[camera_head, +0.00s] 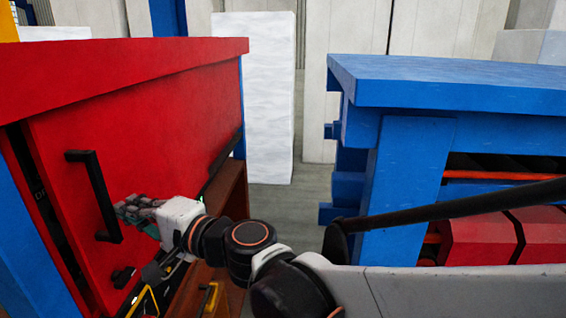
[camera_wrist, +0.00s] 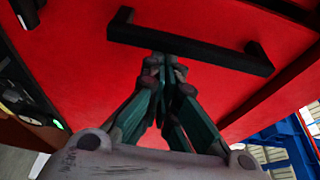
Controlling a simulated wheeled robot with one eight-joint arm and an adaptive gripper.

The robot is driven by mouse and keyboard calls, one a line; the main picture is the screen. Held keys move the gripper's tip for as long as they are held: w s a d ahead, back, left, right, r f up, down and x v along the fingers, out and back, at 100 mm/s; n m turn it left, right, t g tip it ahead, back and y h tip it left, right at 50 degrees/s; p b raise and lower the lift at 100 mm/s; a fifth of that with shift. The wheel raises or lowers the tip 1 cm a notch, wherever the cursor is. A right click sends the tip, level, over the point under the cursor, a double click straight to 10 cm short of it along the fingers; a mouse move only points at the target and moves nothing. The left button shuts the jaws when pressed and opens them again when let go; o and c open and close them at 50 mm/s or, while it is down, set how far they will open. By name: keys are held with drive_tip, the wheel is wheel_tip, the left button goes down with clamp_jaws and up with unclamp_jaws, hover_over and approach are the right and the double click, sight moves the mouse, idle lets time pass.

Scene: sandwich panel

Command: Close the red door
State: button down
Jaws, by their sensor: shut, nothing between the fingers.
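The red door (camera_head: 150,130) is a large flat panel on the cabinet at the left in the head view. It stands partly open, with dark gaps at its left side and below it. A black bar handle (camera_head: 97,195) is fixed to its face. My gripper (camera_head: 124,207) is shut and empty, with its tips close to the handle. In the wrist view the red door (camera_wrist: 90,80) fills most of the picture. The handle (camera_wrist: 190,48) crosses just beyond my shut fingertips (camera_wrist: 166,62). I cannot tell whether they touch it.
A brown shelf (camera_head: 229,193) and yellow-and-black items (camera_head: 142,302) show under the door. A blue bench (camera_head: 450,85) with red boxes (camera_head: 480,238) stands at the right. A white block (camera_head: 258,100) stands behind. Grey floor lies between cabinet and bench.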

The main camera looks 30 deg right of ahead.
sight(114, 215)
drive_tip(key=shift+s+a+p, duration=0.3)
drive_tip(key=shift+s+a, duration=0.7)
drive_tip(key=shift+s, duration=0.25)
drive_tip(key=shift+w+d, duration=0.1)
